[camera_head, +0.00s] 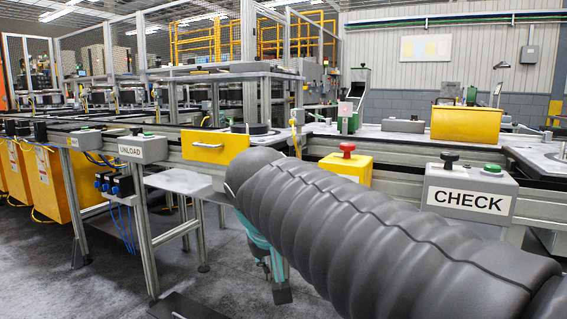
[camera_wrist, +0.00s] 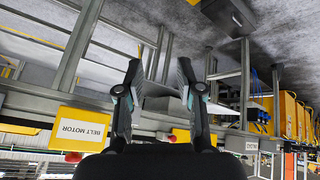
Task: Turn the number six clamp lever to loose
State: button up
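I cannot pick out a clamp lever or a number six label in either view. My gripper (camera_wrist: 159,76) shows in the wrist view with its two dark fingers apart and nothing between them. In the head view my gripper (camera_head: 273,268) hangs low behind my grey-sleeved arm, which hides part of the line. It is in front of the conveyor frame, below a yellow drawer-like box (camera_head: 214,147) with a handle.
A grey CHECK box (camera_head: 468,198) with black and green knobs and a yellow box (camera_head: 345,166) with a red knob stand on the right. A grey UNLOAD box (camera_head: 142,150) is at left. The wrist view, upside down, shows a BELT MOTOR label (camera_wrist: 81,129). Floor shows at lower left.

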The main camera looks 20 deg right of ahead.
jog(key=w+d+r+m+h+b, duration=0.2)
jog(key=w+r+m+h, duration=0.25)
jog(key=w+r, duration=0.5)
jog(key=w+d+r+m+h+b, duration=0.1)
jog(key=w+r+m+h+b, duration=0.25)
jog(key=w+r+m, duration=0.4)
jog(key=w+d+f, duration=0.1)
jog(key=w+d, duration=0.1)
jog(key=d, duration=0.1)
jog(key=w+d+f+n, duration=0.1)
jog(key=w+d+f, duration=0.1)
jog(key=w+d, duration=0.1)
jog(key=w+d+f+n, duration=0.1)
jog(key=w+d, duration=0.2)
jog(key=d, duration=0.2)
jog(key=shift+w+d+f, duration=0.2)
jog(key=shift+d+f, duration=0.05)
jog(key=shift+f, duration=0.15)
grip_shut()
